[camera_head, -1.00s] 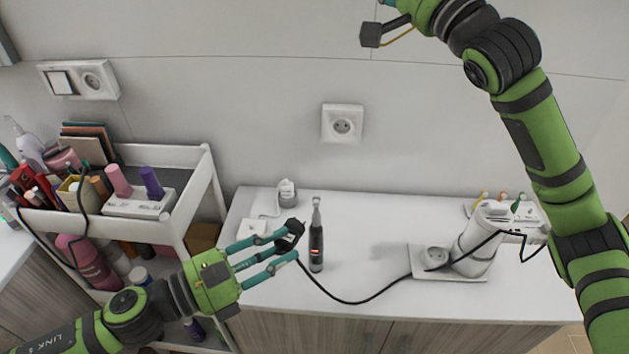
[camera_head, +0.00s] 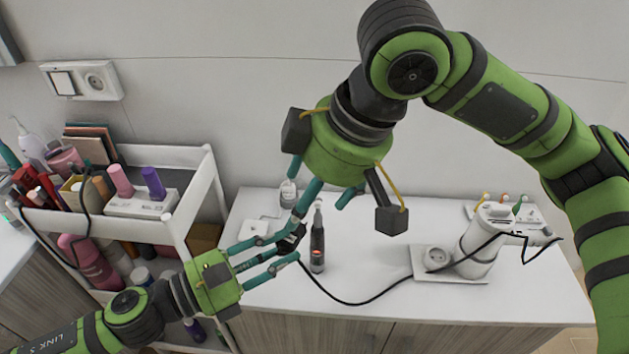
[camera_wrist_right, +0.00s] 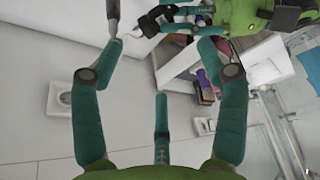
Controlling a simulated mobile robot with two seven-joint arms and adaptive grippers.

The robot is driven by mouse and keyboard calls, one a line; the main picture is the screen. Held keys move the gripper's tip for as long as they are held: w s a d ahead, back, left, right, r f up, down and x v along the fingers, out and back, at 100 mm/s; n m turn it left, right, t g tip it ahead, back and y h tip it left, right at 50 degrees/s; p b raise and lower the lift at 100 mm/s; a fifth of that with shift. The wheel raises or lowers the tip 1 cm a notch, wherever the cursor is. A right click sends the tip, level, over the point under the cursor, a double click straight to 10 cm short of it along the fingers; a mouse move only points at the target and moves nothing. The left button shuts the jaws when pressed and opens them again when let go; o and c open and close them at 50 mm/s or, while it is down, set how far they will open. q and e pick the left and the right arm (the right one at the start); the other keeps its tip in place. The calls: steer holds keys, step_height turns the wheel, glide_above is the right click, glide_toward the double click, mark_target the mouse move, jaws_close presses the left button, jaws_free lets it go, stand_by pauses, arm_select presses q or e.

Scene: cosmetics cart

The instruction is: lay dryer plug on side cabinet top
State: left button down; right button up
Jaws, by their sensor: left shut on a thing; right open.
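The black dryer plug (camera_head: 291,239) is held between the teal fingers of my left gripper (camera_head: 280,247), above the left part of the white cabinet top (camera_head: 370,268). Its black cord (camera_head: 350,302) runs right across the top to a white cylindrical dryer device (camera_head: 478,248).
A dark upright device (camera_head: 317,245) stands just right of the plug. A cart (camera_head: 196,180) full of cosmetics stands at left. Another cabinet surface (camera_head: 12,250) shows at far left. The front middle top is clear except for cord.

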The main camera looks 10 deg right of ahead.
mark_target(292, 233)
steer(key=x, duration=1)
steer(key=shift+w+a+f, duration=0.1)
steer(key=shift+w+f, duration=0.05)
steer(key=shift+f, duration=0.05)
steer(key=shift+c, duration=0.4)
steer(key=c, duration=1)
steer(key=shift+w, duration=0.1)
arm_select(q)
steer(key=c, duration=1.1)
jaws_free()
steer(key=shift+s, duration=0.1)
arm_select(e)
steer(key=shift+c, duration=0.5)
arm_select(q)
steer(key=shift+o, duration=1.1)
arm_select(e)
steer(key=shift+c, duration=1.1)
